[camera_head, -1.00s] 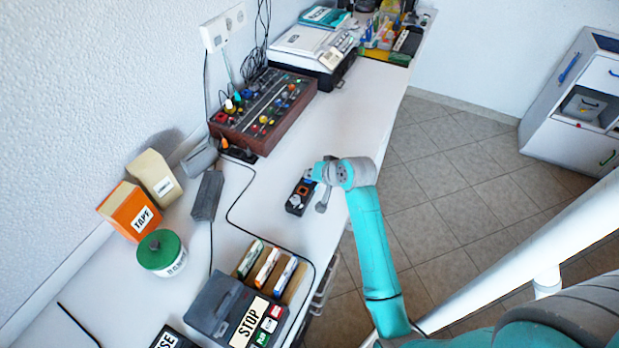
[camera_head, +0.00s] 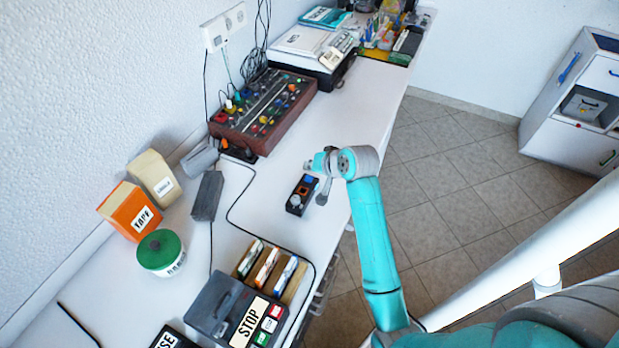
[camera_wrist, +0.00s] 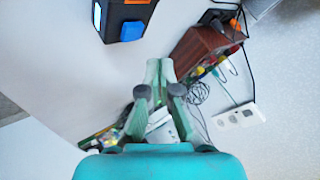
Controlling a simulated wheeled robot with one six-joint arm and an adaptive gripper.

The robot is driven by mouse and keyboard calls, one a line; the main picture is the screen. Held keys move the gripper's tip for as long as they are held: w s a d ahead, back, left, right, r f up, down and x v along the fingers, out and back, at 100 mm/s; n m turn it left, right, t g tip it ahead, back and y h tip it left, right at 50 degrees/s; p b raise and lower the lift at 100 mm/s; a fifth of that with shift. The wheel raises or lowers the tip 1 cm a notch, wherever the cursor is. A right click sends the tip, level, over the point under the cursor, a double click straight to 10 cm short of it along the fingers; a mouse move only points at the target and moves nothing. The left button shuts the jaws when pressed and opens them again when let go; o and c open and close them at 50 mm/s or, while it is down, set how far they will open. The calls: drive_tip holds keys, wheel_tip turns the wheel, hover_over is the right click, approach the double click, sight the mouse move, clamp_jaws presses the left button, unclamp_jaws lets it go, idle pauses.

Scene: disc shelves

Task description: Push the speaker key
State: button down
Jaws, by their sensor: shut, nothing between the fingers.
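A small black box (camera_head: 297,203) lies on the white desk near its front edge, with a blue key, an orange key and a round grey knob. In the wrist view the box's blue key (camera_wrist: 131,31) and orange key (camera_wrist: 137,1) show at the top left. I cannot read a speaker label on any key. My gripper (camera_head: 309,165) is above the desk just beyond the blue-key end of the box, apart from it. In the wrist view my gripper (camera_wrist: 159,66) has its fingers together and empty.
A brown control panel (camera_head: 262,115) with coloured knobs stands behind, against the wall. A tape machine (camera_head: 235,305) with a STOP label is in front. A black cable (camera_head: 232,210) runs across the desk.

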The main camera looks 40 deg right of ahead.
sight(311, 180)
drive_tip(key=shift+r, duration=1.95)
drive_tip(key=shift+s, duration=0.1)
